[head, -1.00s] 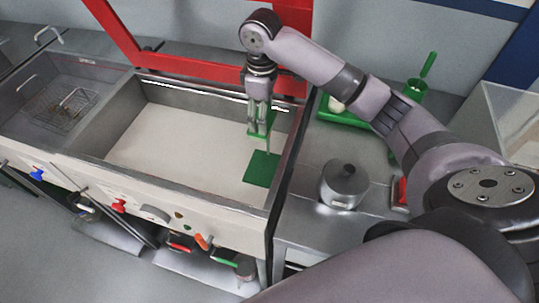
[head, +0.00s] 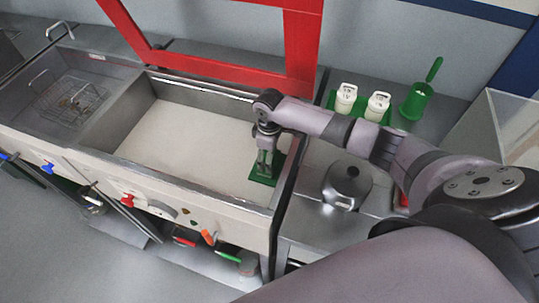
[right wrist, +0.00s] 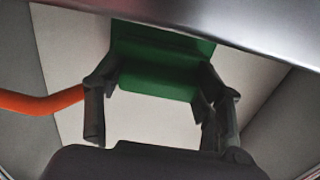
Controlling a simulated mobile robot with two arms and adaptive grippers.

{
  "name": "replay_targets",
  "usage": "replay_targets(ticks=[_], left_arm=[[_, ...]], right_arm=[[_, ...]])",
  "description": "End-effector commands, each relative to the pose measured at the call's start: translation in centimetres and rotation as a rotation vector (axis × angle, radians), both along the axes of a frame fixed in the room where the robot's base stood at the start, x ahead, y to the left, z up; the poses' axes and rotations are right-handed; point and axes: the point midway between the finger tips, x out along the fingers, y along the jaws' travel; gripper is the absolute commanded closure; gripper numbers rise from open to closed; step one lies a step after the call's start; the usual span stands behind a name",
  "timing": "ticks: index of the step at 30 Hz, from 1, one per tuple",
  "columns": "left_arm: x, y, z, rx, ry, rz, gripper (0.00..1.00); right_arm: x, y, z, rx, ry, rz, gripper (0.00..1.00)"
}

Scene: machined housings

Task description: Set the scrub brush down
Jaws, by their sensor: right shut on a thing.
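The scrub brush (right wrist: 157,82) is a green block between the two dark fingers of my right gripper (right wrist: 158,112) in the right wrist view. In the head view my right gripper (head: 264,172) points down inside the right end of the pale-floored basin (head: 190,135), shut on the brush, low over a dark green mat (head: 279,162). The brush blends with the mat there, and the gripper hides part of both. I cannot tell whether the brush touches the mat. My left gripper is not in view.
A metal pot with a lid (head: 347,184) stands on the counter right of the basin. Two white bottles (head: 377,106) and a green cup with a handle (head: 416,100) stand behind it. A red frame (head: 300,50) rises behind the basin. The basin's middle is clear.

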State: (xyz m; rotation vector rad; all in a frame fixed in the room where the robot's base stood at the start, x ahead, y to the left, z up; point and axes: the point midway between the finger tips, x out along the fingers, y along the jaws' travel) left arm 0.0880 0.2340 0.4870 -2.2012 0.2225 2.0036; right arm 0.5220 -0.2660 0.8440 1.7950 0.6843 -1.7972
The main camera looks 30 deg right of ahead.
Motion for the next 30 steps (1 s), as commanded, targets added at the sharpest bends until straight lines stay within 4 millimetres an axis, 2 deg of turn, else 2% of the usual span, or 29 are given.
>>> replay_targets(ticks=[13, 14, 22, 30], left_arm=[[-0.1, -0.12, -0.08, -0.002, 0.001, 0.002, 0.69], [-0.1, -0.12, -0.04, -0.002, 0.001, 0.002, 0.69], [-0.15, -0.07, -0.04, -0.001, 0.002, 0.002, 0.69], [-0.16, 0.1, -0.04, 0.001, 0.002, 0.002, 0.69]], right_arm=[[-0.02, -0.01, -0.83, 0.0, 0.0, 0.0, 0.64], [-0.02, -0.03, -0.76, 0.0, 0.0, 0.0, 0.36], [-0.03, -0.01, -0.74, 0.0, 0.0, 0.0, 0.18], [-0.02, -0.01, -0.71, 0.0, 0.0, 0.0, 0.18]])
